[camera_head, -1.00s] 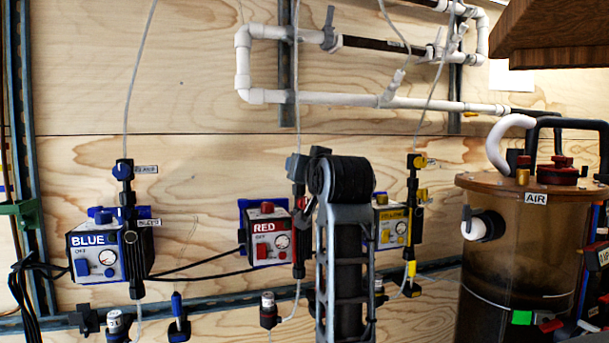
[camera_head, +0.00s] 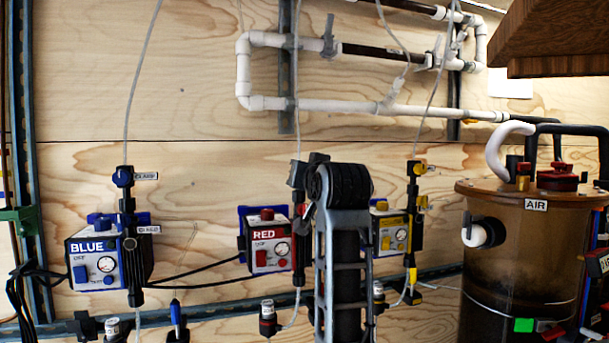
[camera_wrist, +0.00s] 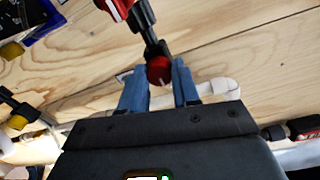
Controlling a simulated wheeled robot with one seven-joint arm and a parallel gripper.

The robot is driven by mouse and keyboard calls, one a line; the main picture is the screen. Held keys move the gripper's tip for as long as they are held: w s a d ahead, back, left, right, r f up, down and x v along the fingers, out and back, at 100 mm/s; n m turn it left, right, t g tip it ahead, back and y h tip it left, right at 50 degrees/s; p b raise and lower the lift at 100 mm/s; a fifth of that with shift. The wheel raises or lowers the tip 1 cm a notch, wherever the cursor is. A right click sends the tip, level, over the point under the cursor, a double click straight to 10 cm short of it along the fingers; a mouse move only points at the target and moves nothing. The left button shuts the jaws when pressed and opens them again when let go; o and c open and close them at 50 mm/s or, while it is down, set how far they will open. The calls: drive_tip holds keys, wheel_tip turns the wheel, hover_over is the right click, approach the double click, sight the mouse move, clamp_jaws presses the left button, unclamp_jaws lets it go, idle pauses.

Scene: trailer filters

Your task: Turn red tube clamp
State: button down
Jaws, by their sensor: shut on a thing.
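The red tube clamp shows in the wrist view as a round red knob (camera_wrist: 158,70) with a pale line on its face, at the end of a black fitting. My gripper (camera_wrist: 160,80) has its two blue fingers on either side of this knob and is shut on it. In the head view my gripper (camera_head: 303,173) is at the top of the red unit's tube line, partly behind my own arm. The clamp is hidden there. The red box labelled RED (camera_head: 268,240) is on the wall just left of my arm.
The BLUE unit (camera_head: 97,260) is at the left with its own clamp above. A yellow unit (camera_head: 391,230) is partly hidden right of my arm. White pipes (camera_head: 330,104) run above. A brown AIR tank (camera_head: 515,265) stands at the right. Thin tubes and black cables cross the wall.

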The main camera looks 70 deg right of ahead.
drive_tip(key=shift+m, duration=0.4)
drive_tip(key=m+p, duration=0.1)
drive_tip(key=m, duration=0.2)
drive_tip(key=shift+m+p, duration=0.3)
drive_tip(key=shift+p, duration=0.1)
drive_tip(key=m, duration=0.4)
drive_tip(key=shift+y, duration=0.3)
drive_tip(key=m, duration=0.4)
drive_tip(key=shift+m, duration=0.4)
drive_tip(key=shift+m+b, duration=0.4)
drive_tip(key=shift+m, duration=1.7)
drive_tip(key=c, duration=0.8)
unclamp_jaws()
